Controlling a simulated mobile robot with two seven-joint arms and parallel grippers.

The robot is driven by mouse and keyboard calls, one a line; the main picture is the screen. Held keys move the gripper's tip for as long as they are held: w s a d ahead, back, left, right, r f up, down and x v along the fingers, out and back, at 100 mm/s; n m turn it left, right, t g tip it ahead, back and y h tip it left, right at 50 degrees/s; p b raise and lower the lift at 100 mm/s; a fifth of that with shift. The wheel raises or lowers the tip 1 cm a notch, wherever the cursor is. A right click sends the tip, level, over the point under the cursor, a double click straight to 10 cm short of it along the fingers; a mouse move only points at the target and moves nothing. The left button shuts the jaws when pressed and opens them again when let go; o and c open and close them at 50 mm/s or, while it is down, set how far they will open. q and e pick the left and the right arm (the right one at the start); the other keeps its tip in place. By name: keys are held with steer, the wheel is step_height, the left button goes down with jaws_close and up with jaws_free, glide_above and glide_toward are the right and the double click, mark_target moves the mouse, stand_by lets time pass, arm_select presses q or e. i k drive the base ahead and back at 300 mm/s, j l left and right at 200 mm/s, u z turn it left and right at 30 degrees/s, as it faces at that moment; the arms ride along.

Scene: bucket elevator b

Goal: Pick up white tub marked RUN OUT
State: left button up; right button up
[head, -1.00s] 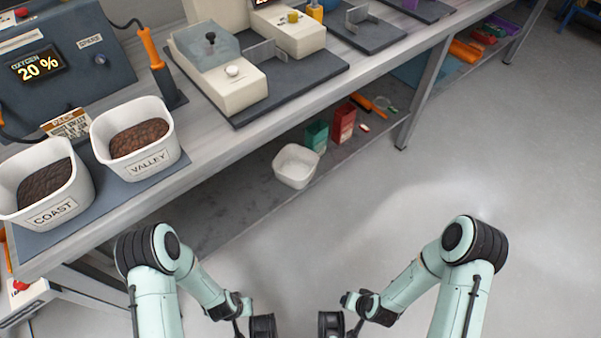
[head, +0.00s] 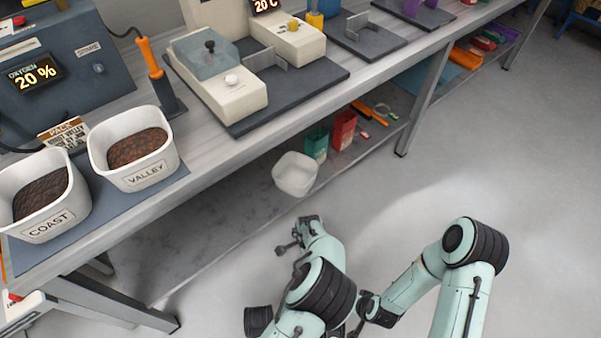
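A plain white tub (head: 295,174) stands on the low shelf under the bench, near its front edge. No marking is readable on the side that shows. My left gripper (head: 288,244) is apart from the tub, below it in the picture, past the front edge of the shelf. Its small dark fingers show only edge-on, so I cannot tell how far apart they are; nothing is seen in it. My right gripper (head: 358,318) is low in the middle, partly hidden by my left arm and well away from the tub.
Green (head: 317,143) and red (head: 343,130) boxes stand right behind the tub. White tubs marked COAST (head: 50,227) and VALLEY (head: 146,173) hold dark contents on the bench top. The bench edge overhangs the shelf. Bench legs (head: 424,100) flank it; floor to the right is clear.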

mark_target(295, 173)
steer(key=i, duration=0.9)
